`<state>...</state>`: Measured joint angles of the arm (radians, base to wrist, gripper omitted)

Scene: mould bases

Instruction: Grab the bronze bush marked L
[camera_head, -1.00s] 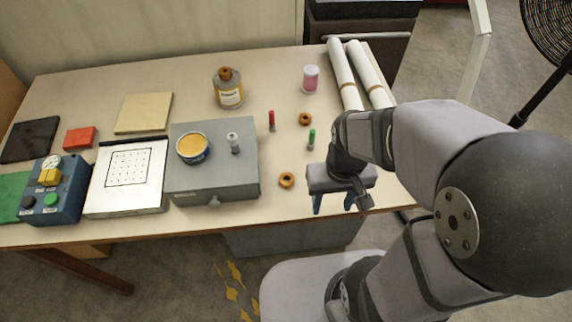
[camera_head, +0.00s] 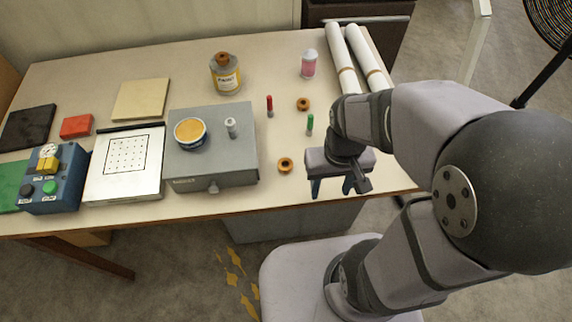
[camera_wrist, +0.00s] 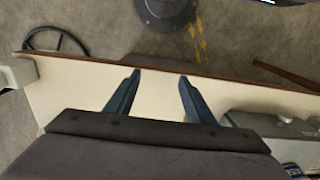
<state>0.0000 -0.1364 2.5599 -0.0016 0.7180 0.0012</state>
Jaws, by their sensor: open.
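Two bronze bushes show as small rings on the table in the head view. One bush (camera_head: 285,165) lies near the front, just right of the grey box. The other bush (camera_head: 303,104) lies farther back, near the red and green pins. No letter can be read on either, so I cannot tell which is marked L. My gripper (camera_head: 332,190) is open and points down over the table's front right part, to the right of the nearer bush. In the wrist view its two blue fingers (camera_wrist: 160,76) are apart with nothing between them. Neither bush shows there.
The grey box (camera_head: 240,165) with a yellow-filled tin (camera_head: 190,133) stands left of the nearer bush. A red pin (camera_head: 269,105) and green pin (camera_head: 309,124) stand upright. A pink jar (camera_head: 309,65) and white rolls (camera_head: 343,60) are behind. The table's front edge is close.

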